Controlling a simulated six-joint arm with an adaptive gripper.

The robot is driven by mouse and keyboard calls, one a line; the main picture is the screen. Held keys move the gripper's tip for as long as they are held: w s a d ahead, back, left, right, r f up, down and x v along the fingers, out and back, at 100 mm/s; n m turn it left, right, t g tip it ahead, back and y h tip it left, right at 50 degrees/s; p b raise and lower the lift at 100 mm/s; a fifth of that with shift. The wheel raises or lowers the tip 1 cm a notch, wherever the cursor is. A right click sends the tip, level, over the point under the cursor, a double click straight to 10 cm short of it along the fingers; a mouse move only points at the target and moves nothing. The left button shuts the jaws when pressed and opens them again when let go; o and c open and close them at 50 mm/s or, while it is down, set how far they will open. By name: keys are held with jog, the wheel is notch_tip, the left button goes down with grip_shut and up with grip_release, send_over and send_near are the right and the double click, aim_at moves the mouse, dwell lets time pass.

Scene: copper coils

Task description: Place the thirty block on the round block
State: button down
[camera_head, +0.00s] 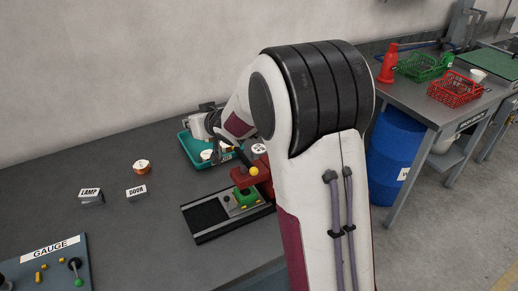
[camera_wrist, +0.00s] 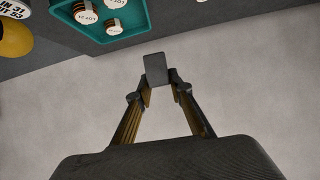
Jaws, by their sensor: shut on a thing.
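My gripper (camera_wrist: 162,88) is shut on a plain dark grey block (camera_wrist: 157,67) in the wrist view. The block sits between the fingertips. No word shows on its visible face, so I cannot tell whether it is the thirty block. In the head view my gripper (camera_head: 208,124) is partly hidden by my arm, over the teal tray's far side. Two word blocks stand on the table at left: a LAMP block (camera_head: 91,199) and a DOOR block (camera_head: 137,194). I cannot make out a block marked round.
The teal tray (camera_head: 190,152) holds several labelled coils; it also shows in the wrist view (camera_wrist: 151,25). A copper coil (camera_head: 141,168) lies alone left of it. The GAUGE panel (camera_head: 47,259) is front left.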

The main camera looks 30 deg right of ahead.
jog(key=shift+w+d+r, duration=0.5)
jog(key=shift+w+d, duration=0.6)
jog(key=shift+d, duration=1.15)
jog(key=n+g+y, duration=0.1)
jog(key=n+y, duration=0.2)
jog(key=n, duration=0.1)
send_over(259, 153)
jog(key=w, duration=0.2)
notch_tip(259, 153, down, 5)
jog(key=shift+s+d+f, duration=0.2)
jog(key=shift+s+d, duration=0.05)
jog(key=shift+d, duration=0.2)
jog(key=shift+s+d+f, duration=0.15)
jog(key=shift+s+d, duration=0.05)
jog(key=shift+d, duration=0.25)
jog(key=shift+f, duration=3.1)
jog(key=shift+f, duration=1.9)
